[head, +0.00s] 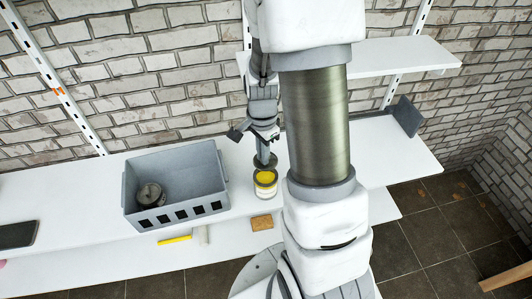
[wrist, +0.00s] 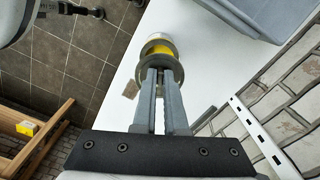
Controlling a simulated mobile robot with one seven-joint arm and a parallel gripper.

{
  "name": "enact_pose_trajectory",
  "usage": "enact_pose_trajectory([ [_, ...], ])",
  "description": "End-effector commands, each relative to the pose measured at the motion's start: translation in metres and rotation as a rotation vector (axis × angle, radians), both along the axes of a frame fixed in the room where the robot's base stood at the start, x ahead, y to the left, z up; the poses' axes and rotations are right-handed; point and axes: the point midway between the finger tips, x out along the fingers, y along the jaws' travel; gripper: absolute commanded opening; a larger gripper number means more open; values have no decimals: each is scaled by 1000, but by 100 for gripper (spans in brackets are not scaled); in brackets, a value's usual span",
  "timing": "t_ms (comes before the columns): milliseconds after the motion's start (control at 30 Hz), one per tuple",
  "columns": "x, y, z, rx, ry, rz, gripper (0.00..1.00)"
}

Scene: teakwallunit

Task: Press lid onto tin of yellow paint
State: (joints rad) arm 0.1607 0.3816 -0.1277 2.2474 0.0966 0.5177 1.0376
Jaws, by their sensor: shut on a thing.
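The tin of yellow paint (head: 266,187) stands upright on the white shelf, right of the grey crate. Yellow paint shows in its open top. My gripper (head: 264,155) points down over the tin, shut on the grey round lid (head: 265,163). The lid is over the back part of the tin's mouth, and yellow shows in front of it. In the wrist view my gripper (wrist: 163,76) holds the lid (wrist: 174,68), with the yellow and white of the tin (wrist: 157,38) beyond. I cannot tell whether lid and rim touch.
The grey crate (head: 202,166) holds a dark metal tin (head: 149,194). A tan block (head: 262,222), a yellow stick (head: 174,239) and a small white cylinder (head: 202,235) lie near the front. A dark tablet-like thing (head: 17,235) lies far left. An upper shelf (head: 410,57) overhangs at right.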

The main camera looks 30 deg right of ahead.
Motion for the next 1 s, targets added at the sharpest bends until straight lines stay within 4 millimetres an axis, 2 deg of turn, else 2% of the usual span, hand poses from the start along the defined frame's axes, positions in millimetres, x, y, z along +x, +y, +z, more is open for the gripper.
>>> enact_pose_trajectory([
  [600,0,0,-56,0,1,0,0],
  [1000,0,0,-61,0,0,0,0],
])
